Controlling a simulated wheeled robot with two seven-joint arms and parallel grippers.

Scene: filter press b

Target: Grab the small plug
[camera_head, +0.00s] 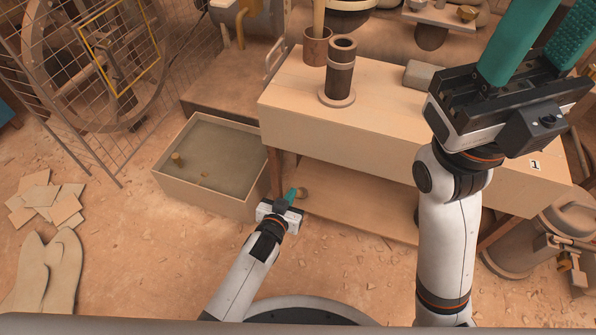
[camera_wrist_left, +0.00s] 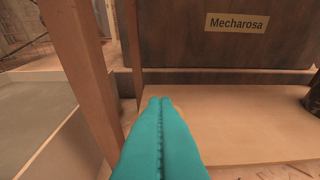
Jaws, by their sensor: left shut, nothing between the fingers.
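Two small brownish pegs stand in the shallow box (camera_head: 225,199) at centre left in the head view. The smaller one (camera_head: 204,174), lower and nearer the middle, looks like the small plug; the taller one (camera_head: 177,158) is behind it to the left. My left gripper (camera_head: 291,193) is outside the box, to its right, beside the table's front-left leg. Its teal fingers are shut and empty, also in the left wrist view (camera_wrist_left: 158,103). Neither peg shows in that view. My right gripper (camera_head: 548,48) is raised over the table's right part, its fingers apart and fingertips cut off by the top edge.
The wooden table (camera_head: 310,115) carries a dark cylinder (camera_head: 340,75). A table leg (camera_wrist_left: 85,60) and the low shelf (camera_wrist_left: 235,120) are close to my left fingers. A small round tan thing (camera_head: 302,193) shows by the fingertips. A wire fence (camera_head: 75,110) stands left. Floor before the box is clear.

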